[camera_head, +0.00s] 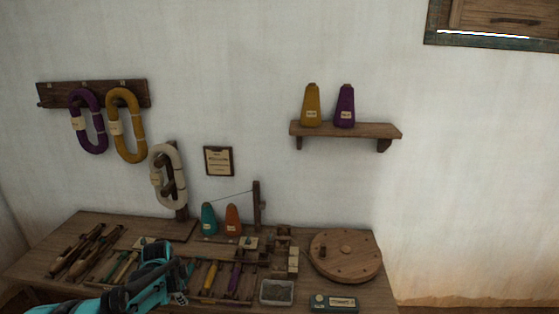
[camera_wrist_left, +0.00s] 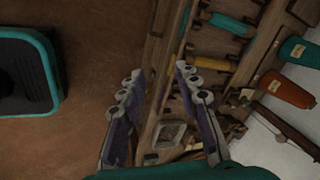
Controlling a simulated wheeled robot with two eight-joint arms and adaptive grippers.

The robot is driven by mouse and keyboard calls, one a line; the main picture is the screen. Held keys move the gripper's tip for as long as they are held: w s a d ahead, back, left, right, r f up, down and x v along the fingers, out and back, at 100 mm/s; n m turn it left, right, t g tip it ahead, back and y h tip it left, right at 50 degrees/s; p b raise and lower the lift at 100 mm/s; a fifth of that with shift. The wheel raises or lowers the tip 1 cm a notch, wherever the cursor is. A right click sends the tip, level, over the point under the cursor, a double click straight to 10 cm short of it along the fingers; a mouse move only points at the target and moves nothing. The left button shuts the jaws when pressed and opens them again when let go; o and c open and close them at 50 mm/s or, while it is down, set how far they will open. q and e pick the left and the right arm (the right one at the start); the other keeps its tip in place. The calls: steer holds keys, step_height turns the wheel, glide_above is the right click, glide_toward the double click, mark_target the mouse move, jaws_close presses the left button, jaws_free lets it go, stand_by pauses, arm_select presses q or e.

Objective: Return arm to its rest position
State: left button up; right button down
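My left arm, teal and black, comes in from the lower left over the front of the wooden table (camera_head: 112,222). Its gripper (camera_head: 180,286) is by the table's front edge in the head view. In the left wrist view the two fingers of the left gripper (camera_wrist_left: 159,73) stand apart with nothing between them, so it is open and empty. The table's edge and a grey tray (camera_wrist_left: 170,133) show beyond the fingers. My right arm and gripper are not in view.
The table holds wooden shuttles (camera_head: 85,250), teal (camera_head: 208,220) and orange (camera_head: 233,220) cones, a round wooden disc (camera_head: 345,256), a grey tray (camera_head: 277,292) and a small labelled box (camera_head: 333,303). A shelf (camera_head: 345,130) with two cones and a yarn rack (camera_head: 93,93) hang on the wall.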

arm_select(q)
steer(key=s+d+r+n+t, duration=0.2)
steer(key=s+d+r+n, duration=0.6)
steer(key=s+r, duration=0.4)
steer(key=s+d+n+t, duration=0.1)
steer(key=s+d+n, duration=0.1)
steer(key=s, duration=0.5)
steer(key=s+d+f+n, duration=0.1)
steer(key=s+d+n, duration=0.2)
steer(key=s, duration=0.4)
steer(key=shift+s+d+f+n+t, duration=0.15)
steer(key=shift+s+d+n+t, duration=0.15)
steer(key=shift+d+t, duration=0.15)
